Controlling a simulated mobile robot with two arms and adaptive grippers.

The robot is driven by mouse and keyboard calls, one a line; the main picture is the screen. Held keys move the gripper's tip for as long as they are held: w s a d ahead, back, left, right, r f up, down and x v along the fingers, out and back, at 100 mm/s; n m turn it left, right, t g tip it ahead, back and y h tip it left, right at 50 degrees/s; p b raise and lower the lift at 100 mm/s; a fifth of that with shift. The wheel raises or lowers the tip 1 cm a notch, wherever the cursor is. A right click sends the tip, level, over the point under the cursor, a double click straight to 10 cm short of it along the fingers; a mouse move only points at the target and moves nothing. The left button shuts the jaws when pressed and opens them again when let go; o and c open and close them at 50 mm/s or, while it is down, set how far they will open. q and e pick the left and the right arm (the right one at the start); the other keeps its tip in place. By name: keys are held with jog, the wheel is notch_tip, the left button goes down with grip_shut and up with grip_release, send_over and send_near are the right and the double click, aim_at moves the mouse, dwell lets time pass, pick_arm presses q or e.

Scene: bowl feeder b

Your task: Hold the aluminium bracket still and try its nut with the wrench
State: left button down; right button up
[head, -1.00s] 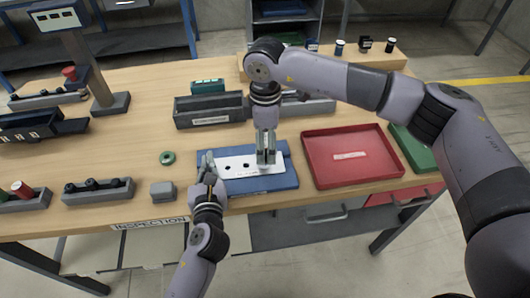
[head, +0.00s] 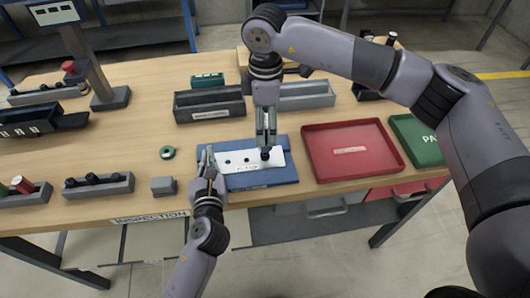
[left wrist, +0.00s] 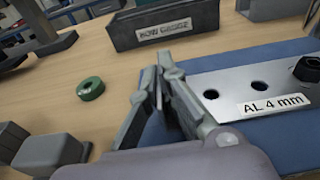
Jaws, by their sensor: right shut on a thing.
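The aluminium bracket (head: 238,164) is a pale flat plate with dark holes, lying on a blue mat; in the left wrist view its plate (left wrist: 228,84) is labelled "AL 4 mm". A black nut (head: 265,154) sits near its right end, also at the left wrist view's right edge (left wrist: 308,69). My left gripper (head: 207,152) is low at the bracket's left end, fingers close together; I cannot tell whether they grip it. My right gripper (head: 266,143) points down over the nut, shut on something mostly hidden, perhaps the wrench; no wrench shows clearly.
The blue mat (head: 270,183) lies near the table's front edge. A red tray (head: 385,165) is to its right, a dark bin (head: 208,104) behind. A green ring (head: 167,153) and a grey block (head: 163,187) stand left of my left gripper.

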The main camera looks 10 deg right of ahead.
pick_arm(q)
jog(key=c, duration=1.7)
grip_release()
jog(key=shift+s, duration=0.1)
jog(key=shift+s+a+r, duration=0.3)
jog(key=shift+s+a, duration=0.55)
jog(key=shift+s, duration=2.1)
jog(key=shift+s+a+r, duration=0.3)
jog(key=shift+s+a, duration=0.55)
jog(key=shift+s, duration=2.1)
jog(key=shift+s+a+r, duration=0.3)
jog(key=shift+s+a, duration=0.55)
jog(key=shift+s, duration=2.1)
